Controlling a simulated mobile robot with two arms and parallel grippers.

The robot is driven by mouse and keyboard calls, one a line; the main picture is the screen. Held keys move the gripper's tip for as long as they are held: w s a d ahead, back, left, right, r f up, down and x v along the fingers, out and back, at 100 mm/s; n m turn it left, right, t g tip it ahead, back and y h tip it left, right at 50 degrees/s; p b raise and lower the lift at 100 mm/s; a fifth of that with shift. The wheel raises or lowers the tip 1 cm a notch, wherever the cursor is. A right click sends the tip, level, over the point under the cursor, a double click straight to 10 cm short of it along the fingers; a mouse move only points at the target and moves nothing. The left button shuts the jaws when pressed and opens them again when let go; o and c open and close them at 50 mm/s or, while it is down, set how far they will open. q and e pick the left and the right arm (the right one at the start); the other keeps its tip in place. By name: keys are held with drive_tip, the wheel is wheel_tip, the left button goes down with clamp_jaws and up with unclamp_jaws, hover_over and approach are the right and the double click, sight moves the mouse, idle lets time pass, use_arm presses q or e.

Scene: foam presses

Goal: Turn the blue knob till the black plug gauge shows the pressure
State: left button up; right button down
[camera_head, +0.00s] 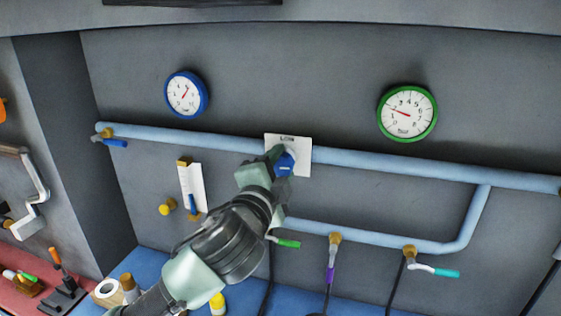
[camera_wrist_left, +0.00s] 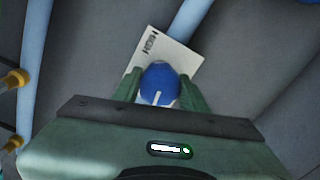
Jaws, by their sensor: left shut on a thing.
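The blue knob (camera_head: 285,164) sits on a white plate (camera_head: 303,142) with a small printed word, mounted on the pipe along the wall. My left gripper (camera_head: 279,161) is shut on the knob, one finger on each side. In the left wrist view the knob (camera_wrist_left: 160,84) sits between the green fingers, and its white mark points toward the gripper body. A blue-rimmed gauge (camera_head: 185,94) hangs at upper left, its needle pointing up and right. A green-rimmed gauge (camera_head: 407,112) hangs at right, its needle pointing left. I see no gauge that is clearly black. My right gripper is not in view.
A light blue pipe (camera_head: 400,169) runs across the wall, with a lower branch (camera_head: 370,236). Valves with green (camera_head: 288,243), purple (camera_head: 330,274) and teal (camera_head: 447,273) handles hang below. A white level plate (camera_head: 191,187) is left of my arm. A blue bench (camera_head: 150,264) lies below.

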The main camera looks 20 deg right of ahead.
sight(279, 169)
use_arm(q)
drive_tip(key=shift+m, duration=0.4)
drive_tip(key=o, duration=1.4)
drive_tip(key=b+v, duration=0.2)
drive_tip(key=v, duration=0.4)
drive_tip(key=shift+s+a+f, duration=0.1)
drive_tip(key=shift+s+a, duration=0.05)
drive_tip(key=shift+s, duration=0.05)
drive_tip(key=shift+s+a+b, duration=0.35)
drive_tip(key=shift+s+a, duration=0.05)
drive_tip(key=shift+s, duration=0.2)
